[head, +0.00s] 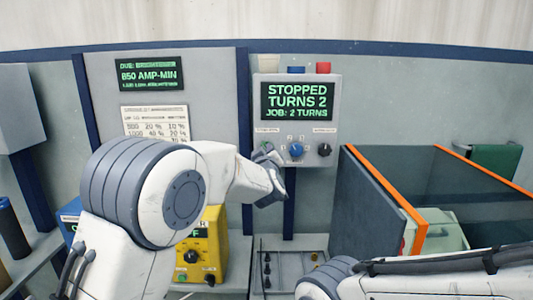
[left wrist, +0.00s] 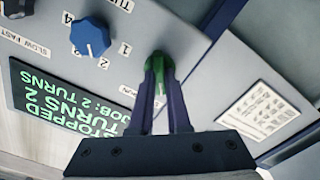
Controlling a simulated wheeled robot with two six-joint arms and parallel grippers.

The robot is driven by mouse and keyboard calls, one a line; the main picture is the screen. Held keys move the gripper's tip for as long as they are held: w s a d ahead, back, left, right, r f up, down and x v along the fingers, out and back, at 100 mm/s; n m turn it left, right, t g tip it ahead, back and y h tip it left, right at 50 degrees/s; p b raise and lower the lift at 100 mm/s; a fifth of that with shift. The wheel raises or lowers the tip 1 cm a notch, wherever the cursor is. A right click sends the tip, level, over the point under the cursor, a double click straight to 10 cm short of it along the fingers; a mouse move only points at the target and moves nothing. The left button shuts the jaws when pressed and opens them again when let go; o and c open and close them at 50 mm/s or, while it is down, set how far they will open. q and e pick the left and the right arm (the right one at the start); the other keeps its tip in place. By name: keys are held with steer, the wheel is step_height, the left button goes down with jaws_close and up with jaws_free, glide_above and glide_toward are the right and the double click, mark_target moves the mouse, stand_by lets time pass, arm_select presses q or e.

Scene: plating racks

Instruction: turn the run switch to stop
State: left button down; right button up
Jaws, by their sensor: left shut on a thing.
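The control box (head: 325,150) hangs on the back wall. Its screen (head: 297,101) reads "STOPPED, TURNS 2, JOB: 2 TURNS". The run switch, a green knob (left wrist: 160,66), sits at the left end of the row of knobs in the head view. My left gripper (head: 268,155) is at that knob. In the left wrist view its two fingers (left wrist: 162,85) are shut on the green knob from both sides.
A blue knob (head: 296,149) is close beside the green one, with a black knob (head: 324,150) further right. A yellow box (head: 205,248) stands below my left arm. A dark-walled bin with orange edges (head: 375,205) stands at the right.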

arm_select(q)
steer(key=c, duration=0.9)
jaws_free()
steer(key=s+b, duration=0.2)
steer(key=s, duration=0.8)
steer(key=shift+s+b, duration=0.25)
steer(key=shift+b, duration=0.15)
